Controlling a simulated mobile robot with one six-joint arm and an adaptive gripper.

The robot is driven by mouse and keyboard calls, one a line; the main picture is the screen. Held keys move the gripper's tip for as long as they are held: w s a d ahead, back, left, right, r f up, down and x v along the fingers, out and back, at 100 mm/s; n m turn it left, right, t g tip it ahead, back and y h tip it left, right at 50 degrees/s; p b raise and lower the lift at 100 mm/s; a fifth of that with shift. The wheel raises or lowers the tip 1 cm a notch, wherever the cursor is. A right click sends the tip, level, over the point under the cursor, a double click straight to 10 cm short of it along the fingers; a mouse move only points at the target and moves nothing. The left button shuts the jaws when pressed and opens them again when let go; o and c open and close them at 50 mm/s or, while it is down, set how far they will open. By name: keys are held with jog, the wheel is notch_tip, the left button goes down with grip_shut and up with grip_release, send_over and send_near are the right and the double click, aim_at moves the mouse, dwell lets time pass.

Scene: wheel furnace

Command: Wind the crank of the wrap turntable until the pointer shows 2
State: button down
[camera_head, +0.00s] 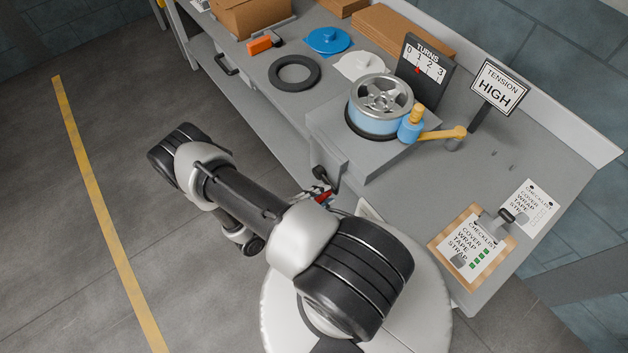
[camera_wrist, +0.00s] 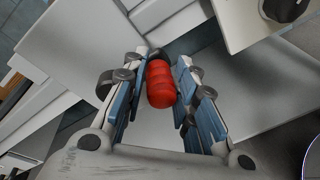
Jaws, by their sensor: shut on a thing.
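The wrap turntable (camera_head: 352,138) is a grey box on the bench. A silver spoked wheel with a blue band (camera_head: 374,118) lies on top. Its crank (camera_head: 333,180) is dark with a red grip and sits on the front side; the red grip (camera_wrist: 161,84) shows clearly in the wrist view. My gripper (camera_wrist: 158,80) is shut on the red grip, with a blue-lined finger on each side. In the head view my arm hides most of the gripper. The TURNS dial (camera_head: 425,66) reads 0 to 3, and its red pointer (camera_head: 417,70) is at about 1.
A yellow arm with a blue roll (camera_head: 409,131) stands beside the wheel. A TENSION HIGH sign (camera_head: 499,88) and a clipboard (camera_head: 470,249) are to the right. A black ring (camera_head: 294,73), a blue lid (camera_head: 328,40) and cardboard boxes (camera_head: 250,14) are further left.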

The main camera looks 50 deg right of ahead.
jog(key=r, duration=0.1)
jog(key=w+r+p, duration=0.1)
jog(key=r+p, duration=0.1)
jog(key=shift+w+d+r, duration=0.15)
jog(key=shift+w+r, duration=0.25)
jog(key=shift+w+d+r+p, duration=0.2)
jog(key=shift+w+r, duration=0.4)
jog(key=shift+w, duration=0.2)
jog(key=shift+w+d+r+p, duration=0.2)
jog(key=shift+w+r, duration=0.4)
jog(key=shift+w, duration=0.2)
jog(key=w+b, duration=0.1)
jog(key=w, duration=0.1)
jog(key=w+d+b, duration=0.1)
jog(key=shift+w, duration=0.4)
